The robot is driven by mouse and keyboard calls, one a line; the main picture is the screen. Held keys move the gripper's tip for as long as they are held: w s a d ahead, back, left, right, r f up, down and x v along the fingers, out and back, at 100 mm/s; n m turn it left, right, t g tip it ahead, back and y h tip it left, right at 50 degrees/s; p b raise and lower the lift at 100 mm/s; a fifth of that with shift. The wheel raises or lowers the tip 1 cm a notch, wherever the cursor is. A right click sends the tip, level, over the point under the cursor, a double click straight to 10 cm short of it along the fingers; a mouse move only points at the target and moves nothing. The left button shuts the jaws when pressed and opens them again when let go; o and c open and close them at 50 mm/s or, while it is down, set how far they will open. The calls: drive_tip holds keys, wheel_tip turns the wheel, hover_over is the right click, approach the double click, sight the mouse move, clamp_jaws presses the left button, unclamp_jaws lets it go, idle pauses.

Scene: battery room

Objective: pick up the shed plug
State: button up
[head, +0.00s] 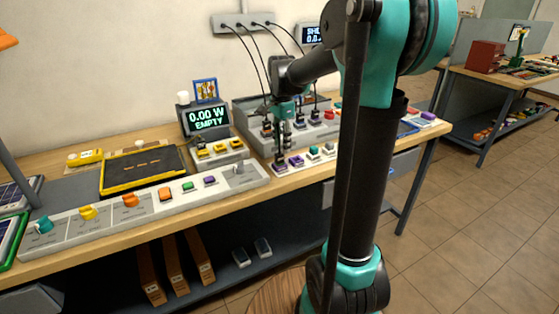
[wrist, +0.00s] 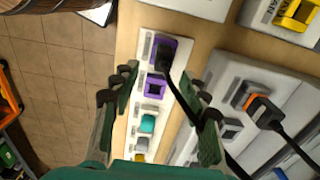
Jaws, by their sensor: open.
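A black plug (wrist: 163,50) with a cable sits at a purple socket at the far end of a white socket strip (wrist: 181,106) in the wrist view. I cannot read a label that marks it as the shed plug. A second black plug with an orange part (wrist: 263,110) sits on the grey panel to its right. My gripper (wrist: 158,88) is open and empty, its fingers on either side of the strip, short of the purple plug. The cable runs down past the right finger. In the head view my gripper (head: 281,152) is low over the strip and hides part of it.
Several black cables hang from a wall outlet bar (head: 243,22) behind the arm. A display reading 0.00 W EMPTY (head: 206,116) stands left of my gripper. A control panel (head: 140,206) with coloured knobs runs along the bench front. Tiled floor (wrist: 55,60) lies left of the strip.

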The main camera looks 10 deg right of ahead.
sight(279, 154)
drive_tip(key=f, duration=0.5)
drive_tip(key=shift+w+a, duration=0.1)
drive_tip(key=shift+a, duration=0.25)
clamp_jaws()
